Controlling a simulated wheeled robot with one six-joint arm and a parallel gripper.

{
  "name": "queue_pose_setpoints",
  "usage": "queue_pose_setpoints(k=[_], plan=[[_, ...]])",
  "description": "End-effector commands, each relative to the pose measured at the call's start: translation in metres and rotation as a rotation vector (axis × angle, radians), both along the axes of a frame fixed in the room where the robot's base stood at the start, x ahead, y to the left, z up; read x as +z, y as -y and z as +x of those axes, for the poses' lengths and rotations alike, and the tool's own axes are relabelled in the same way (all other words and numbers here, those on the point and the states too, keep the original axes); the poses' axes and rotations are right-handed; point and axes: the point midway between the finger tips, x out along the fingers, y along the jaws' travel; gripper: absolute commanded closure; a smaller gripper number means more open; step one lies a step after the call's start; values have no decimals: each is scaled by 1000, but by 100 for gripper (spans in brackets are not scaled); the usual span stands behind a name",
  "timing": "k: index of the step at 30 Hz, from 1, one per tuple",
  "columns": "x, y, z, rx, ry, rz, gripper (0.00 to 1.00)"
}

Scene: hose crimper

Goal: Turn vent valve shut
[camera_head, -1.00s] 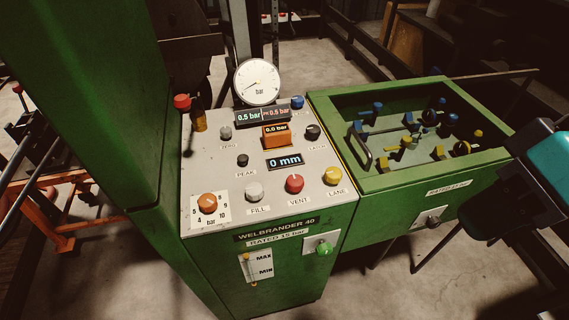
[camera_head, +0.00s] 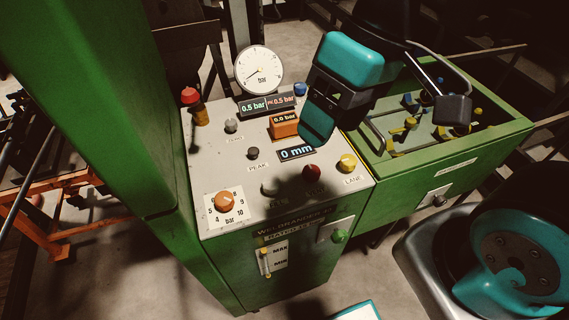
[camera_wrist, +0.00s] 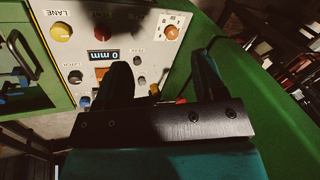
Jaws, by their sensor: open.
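The vent valve is a red round knob (camera_head: 311,172) on the sloping white panel (camera_head: 222,165), in my arm's shadow in the head view. My gripper (camera_head: 320,125) hangs above the panel's right side, up and to the right of the knob in the head view. In the wrist view my gripper (camera_wrist: 163,65) is open with two dark fingers apart and nothing between them. I see no contact with the knob.
A yellow lane knob (camera_head: 348,162) and a pale fill knob (camera_head: 270,187) flank the red one. An orange dial (camera_head: 224,201) sits at the panel's lower left. The gauge (camera_head: 259,69) stands behind. A green-walled tray (camera_head: 455,155) adjoins on the right.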

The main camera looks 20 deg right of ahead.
Motion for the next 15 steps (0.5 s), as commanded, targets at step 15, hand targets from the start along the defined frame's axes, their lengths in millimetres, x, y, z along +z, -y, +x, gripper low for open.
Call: queue_pose_setpoints(k=[15], plan=[[-67, 86, 146, -1093, -576, -230, 36]])
